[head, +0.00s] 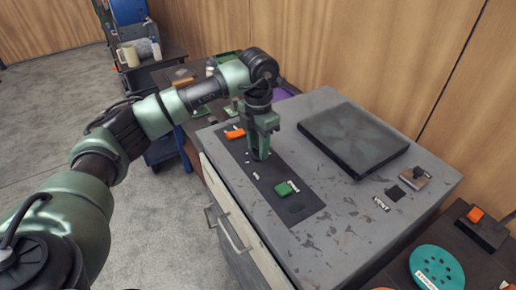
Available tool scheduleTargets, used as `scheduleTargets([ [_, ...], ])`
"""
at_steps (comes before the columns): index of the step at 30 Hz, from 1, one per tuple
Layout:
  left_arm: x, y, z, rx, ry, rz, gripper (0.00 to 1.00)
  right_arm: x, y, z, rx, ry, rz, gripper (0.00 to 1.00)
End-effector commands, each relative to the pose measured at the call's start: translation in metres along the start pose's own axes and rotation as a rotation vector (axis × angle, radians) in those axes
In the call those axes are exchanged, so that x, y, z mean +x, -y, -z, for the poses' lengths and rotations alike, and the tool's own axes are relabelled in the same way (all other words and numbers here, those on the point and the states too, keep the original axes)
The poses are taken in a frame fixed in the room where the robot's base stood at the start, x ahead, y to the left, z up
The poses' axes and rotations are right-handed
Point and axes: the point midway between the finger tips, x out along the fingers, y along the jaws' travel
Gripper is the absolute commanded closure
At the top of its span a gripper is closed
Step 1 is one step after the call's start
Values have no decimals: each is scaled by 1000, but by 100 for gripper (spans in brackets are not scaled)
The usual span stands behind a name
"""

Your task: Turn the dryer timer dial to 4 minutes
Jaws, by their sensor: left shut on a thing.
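The dryer (325,245) is a grey, worn box with a dark control strip (265,190) along its left part. My left gripper (259,155) points straight down onto the middle of this strip and is shut on the timer dial. The dial is hidden by the fingers, so its pointer and setting cannot be read. Small white marks show on the strip beside the fingers, too small to read. My right gripper is not in view.
An orange switch (235,133) and a green switch (287,188) sit on the strip either side of my gripper. A dark square lid (355,138) lies at the back right. A teal disc (437,268) is at lower right. A wooden wall stands behind.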

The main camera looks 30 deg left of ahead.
Motion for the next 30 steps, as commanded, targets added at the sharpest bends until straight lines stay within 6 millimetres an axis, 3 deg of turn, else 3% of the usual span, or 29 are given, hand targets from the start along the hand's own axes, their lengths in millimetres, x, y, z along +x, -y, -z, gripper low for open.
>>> scheduleTargets([
  [15, -3, -1, -1, -347, 6, -1, 100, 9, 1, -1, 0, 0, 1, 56],
  [30, -4, -1, -1, -413, 8, -1, 100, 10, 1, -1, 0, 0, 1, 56],
])
